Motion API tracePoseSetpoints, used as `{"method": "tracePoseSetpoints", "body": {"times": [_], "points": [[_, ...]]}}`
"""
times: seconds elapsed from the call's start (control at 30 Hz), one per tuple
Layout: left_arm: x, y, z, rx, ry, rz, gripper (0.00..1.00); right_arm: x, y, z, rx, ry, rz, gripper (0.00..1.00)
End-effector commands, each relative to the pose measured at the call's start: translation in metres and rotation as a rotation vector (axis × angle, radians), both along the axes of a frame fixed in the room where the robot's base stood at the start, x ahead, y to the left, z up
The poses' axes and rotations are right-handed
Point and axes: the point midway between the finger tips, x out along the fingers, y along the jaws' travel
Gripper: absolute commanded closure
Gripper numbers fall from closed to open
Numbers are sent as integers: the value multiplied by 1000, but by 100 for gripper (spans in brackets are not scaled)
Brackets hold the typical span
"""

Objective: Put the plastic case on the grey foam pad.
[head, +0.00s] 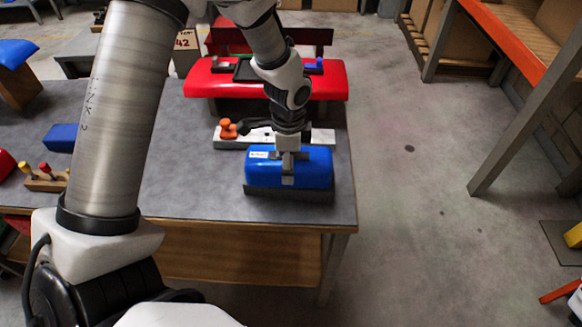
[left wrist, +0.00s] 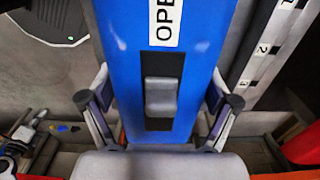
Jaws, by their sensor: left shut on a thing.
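The plastic case is a blue box (head: 260,172) with rounded edges at the table's front right corner. In the left wrist view the case (left wrist: 125,40) fills the middle, with a white label and a grey latch. My left gripper (head: 288,160) comes down from above and is shut on the case, with a finger on each side; its fingers also show in the left wrist view (left wrist: 160,100). The grey foam pad (head: 288,195) is a dark slab directly under the case, its front edge showing. I cannot tell whether the case touches it. My right gripper is not in view.
A white plate (head: 322,136) with an orange-knobbed lever lies just behind the case. A red padded seat (head: 325,88) stands farther back. A blue block (head: 62,137) and a wooden holder (head: 45,180) are at the left.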

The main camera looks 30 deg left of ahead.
Motion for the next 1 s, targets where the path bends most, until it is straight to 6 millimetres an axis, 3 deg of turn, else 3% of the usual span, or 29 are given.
{"method": "tracePoseSetpoints", "body": {"times": [0.27, 0.3, 0.33, 0.77, 1.0], "points": [[0, 0, 0, 1, -1, 0, 82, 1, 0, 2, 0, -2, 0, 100], [0, 0, 0, 1, -1, -1, 5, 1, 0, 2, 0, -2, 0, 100], [0, 0, 0, 1, -1, 0, 0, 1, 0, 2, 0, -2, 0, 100], [1, 0, 8, 0, -2, 1, 0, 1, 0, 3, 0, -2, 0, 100], [1, 0, 62, 1, -8, 0, 0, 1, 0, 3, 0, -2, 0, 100]]}}
